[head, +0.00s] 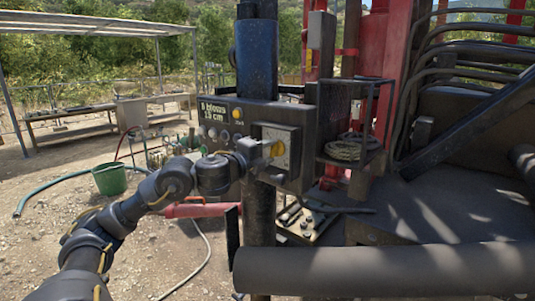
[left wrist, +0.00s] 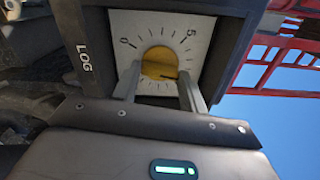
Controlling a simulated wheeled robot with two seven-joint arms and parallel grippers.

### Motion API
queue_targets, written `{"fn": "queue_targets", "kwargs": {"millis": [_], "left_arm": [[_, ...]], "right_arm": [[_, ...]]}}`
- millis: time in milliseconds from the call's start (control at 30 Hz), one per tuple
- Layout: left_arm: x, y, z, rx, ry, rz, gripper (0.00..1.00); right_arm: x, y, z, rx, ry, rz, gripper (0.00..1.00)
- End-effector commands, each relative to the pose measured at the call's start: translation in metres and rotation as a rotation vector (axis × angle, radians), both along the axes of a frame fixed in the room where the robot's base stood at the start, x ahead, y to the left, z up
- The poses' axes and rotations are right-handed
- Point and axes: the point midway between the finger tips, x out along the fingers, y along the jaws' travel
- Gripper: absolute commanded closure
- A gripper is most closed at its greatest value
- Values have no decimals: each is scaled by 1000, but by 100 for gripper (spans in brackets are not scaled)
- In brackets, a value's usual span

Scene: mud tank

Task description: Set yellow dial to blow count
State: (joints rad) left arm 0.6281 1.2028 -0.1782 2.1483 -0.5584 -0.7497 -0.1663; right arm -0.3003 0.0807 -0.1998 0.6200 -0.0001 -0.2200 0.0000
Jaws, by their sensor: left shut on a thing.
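The yellow dial (head: 277,148) sits on a pale square plate at the right of the dark control panel (head: 222,111). The panel's display (head: 213,112) reads "8 blows 15 cm". In the left wrist view the round yellow dial (left wrist: 159,63) sits in a ring of tick marks, with "0" at the left and "5" at the upper right. A dark line crosses the dial's lower part; its exact reading is unclear. My left gripper (head: 266,151) reaches the dial from the left. Its two fingers (left wrist: 160,82) are shut on the dial's sides. My right gripper is out of view.
Several small knobs sit on the panel, left of the dial. A wire basket with coiled rope (head: 350,148) hangs to the right. A thick dark horizontal cylinder (head: 390,269) crosses the lower right. A green bucket (head: 110,178) stands on the ground at the left.

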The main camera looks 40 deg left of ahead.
Motion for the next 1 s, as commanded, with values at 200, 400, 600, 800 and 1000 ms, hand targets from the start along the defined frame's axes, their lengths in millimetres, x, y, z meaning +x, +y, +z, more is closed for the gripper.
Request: {"fn": "queue_targets", "kwargs": {"millis": [200, 400, 600, 800, 1000], "left_arm": [[0, -1, -1, 0, 2, -2, 36], [0, 0, -1, -1, 1, -1, 36], [-8, 0, -2, 2, 1, 0, 36], [-39, 0, -5, 8, 2, 2, 36], [-70, 0, -8, 8, 2, 3, 36]], "right_arm": [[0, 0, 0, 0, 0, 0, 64], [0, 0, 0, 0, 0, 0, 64], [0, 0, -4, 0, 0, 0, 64], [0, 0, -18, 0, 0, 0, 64], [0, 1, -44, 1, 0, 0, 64]]}}
